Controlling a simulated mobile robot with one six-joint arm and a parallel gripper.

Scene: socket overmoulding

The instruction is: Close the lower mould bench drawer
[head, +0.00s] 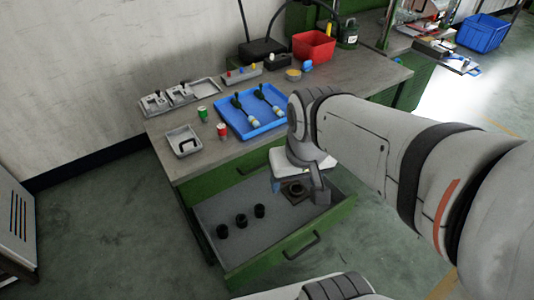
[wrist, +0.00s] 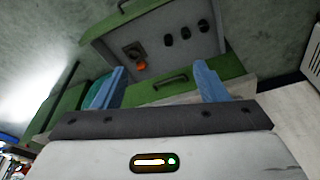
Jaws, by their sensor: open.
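The lower drawer (head: 287,252) of the green mould bench is pulled out, its black handle (head: 301,245) on the front panel facing the room. Its grey floor holds three black cylindrical parts (head: 241,220) and a square brown-grey block (head: 295,192) with a round recess. In the wrist view the open drawer (wrist: 205,15) appears upside down, with an orange piece (wrist: 141,66) by the block. My gripper (head: 290,180) is over the drawer, near the bench front. In the wrist view its blue fingers (wrist: 162,85) are apart and empty, with the upper drawer's handle (wrist: 170,82) seen between them.
The upper drawer (head: 215,181) looks shut. The bench top (head: 185,118) bears a blue tray (head: 263,127) with tools, a red bin (head: 313,46), two small cans and a grey tray (head: 184,141). Open floor (head: 110,230) lies left of the drawer. A grey cabinet (head: 14,225) stands far left.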

